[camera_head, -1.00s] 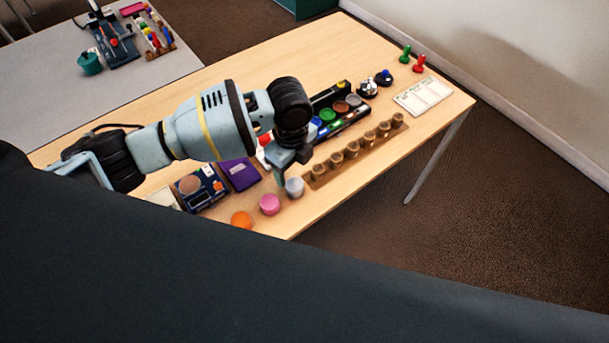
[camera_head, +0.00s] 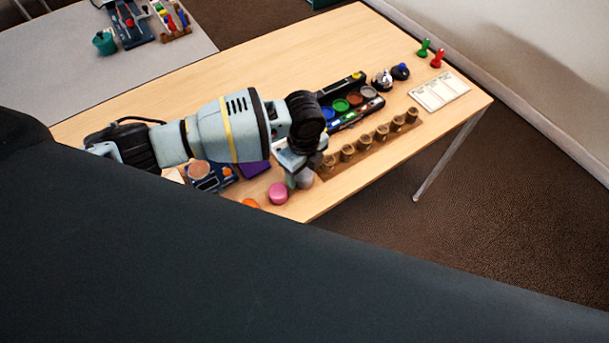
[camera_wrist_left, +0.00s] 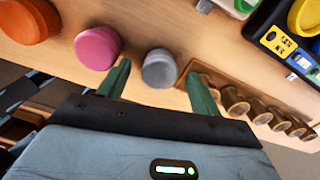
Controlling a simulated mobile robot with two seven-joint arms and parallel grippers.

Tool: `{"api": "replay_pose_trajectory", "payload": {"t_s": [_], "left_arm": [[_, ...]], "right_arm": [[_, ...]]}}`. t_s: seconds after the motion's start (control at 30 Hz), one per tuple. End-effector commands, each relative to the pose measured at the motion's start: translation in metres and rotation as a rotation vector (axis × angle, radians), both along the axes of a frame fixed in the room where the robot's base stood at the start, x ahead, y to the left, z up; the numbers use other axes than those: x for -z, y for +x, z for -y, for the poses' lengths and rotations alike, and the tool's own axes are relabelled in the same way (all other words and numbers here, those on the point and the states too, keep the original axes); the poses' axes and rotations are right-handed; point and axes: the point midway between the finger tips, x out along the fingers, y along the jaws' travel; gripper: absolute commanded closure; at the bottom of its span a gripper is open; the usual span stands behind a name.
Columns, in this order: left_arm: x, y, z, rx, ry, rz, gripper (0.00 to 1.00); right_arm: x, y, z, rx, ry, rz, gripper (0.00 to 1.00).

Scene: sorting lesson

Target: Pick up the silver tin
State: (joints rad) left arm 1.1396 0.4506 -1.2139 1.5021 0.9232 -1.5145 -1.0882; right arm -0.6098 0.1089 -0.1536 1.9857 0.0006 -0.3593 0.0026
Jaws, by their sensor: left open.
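The silver tin (camera_wrist_left: 159,69) is a small grey round tin standing on the wooden table. In the left wrist view it lies between and just beyond the two green fingertips of my left gripper (camera_wrist_left: 158,76), which is open and empty. In the head view the silver tin (camera_head: 305,179) is partly hidden behind the left gripper (camera_head: 297,180), which is low over the table's near edge. I cannot tell whether a finger touches the tin. My right gripper is not in view.
A pink tin (camera_head: 278,193) and an orange tin (camera_head: 250,203) stand left of the silver one. A wooden rack with several brown cups (camera_head: 365,143) is to its right. A black tray of coloured pots (camera_head: 352,103) lies behind.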

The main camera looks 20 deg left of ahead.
Motion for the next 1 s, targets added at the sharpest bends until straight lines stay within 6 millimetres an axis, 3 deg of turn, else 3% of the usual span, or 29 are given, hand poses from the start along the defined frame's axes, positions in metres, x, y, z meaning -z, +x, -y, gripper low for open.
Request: {"api": "replay_pose_trajectory", "payload": {"t_s": [0.13, 0.4, 0.77, 1.0], "left_arm": [[0.0155, -0.0002, -0.0002, 0.000, 0.000, -0.001, 0.35], [0.0171, 0.0000, -0.0001, 0.001, 0.000, 0.001, 0.35], [0.0169, 0.0001, -0.0002, 0.000, 0.000, 0.001, 0.81], [0.0163, 0.0003, -0.0001, 0.000, -0.001, 0.002, 0.83]], "right_arm": [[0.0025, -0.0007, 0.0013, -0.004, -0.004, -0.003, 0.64], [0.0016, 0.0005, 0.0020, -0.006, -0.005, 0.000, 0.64], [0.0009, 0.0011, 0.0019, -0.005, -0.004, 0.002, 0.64], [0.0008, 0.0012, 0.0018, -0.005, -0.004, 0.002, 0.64]]}}
